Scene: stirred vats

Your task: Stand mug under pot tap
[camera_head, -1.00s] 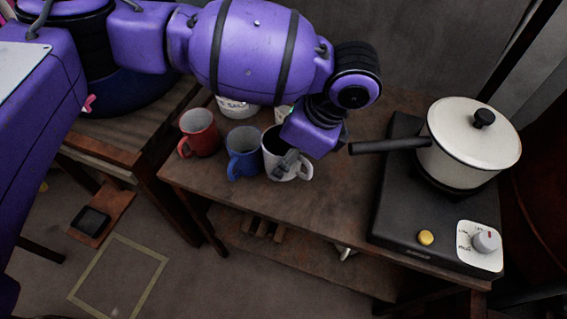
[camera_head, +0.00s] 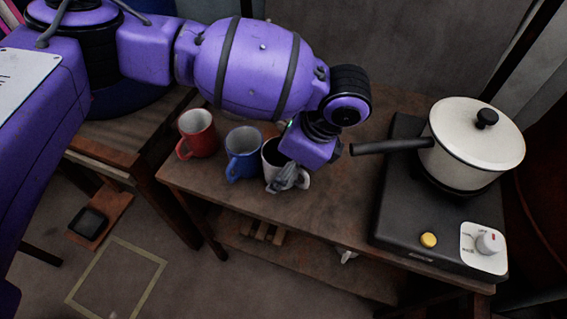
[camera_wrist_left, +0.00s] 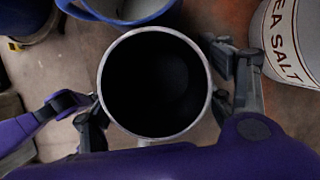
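A white mug (camera_head: 270,159) stands upright on the wooden table, partly hidden by my left gripper. In the left wrist view I look down into the dark inside of the mug (camera_wrist_left: 155,82). My left gripper (camera_head: 288,178) is around it, with one finger on each side just outside the rim. The fingers (camera_wrist_left: 157,98) look open and very close to the mug; contact is not clear. A blue mug (camera_head: 243,155) and a red mug (camera_head: 198,134) stand to its left. No tap shows in these views. My right gripper is not in view.
A cream lidded saucepan (camera_head: 470,145) sits on a black hotplate (camera_head: 400,215) at the right, its dark handle pointing left toward my gripper. A sea salt canister (camera_wrist_left: 292,45) is beside the mug. The table front (camera_head: 330,215) between gripper and hotplate is clear.

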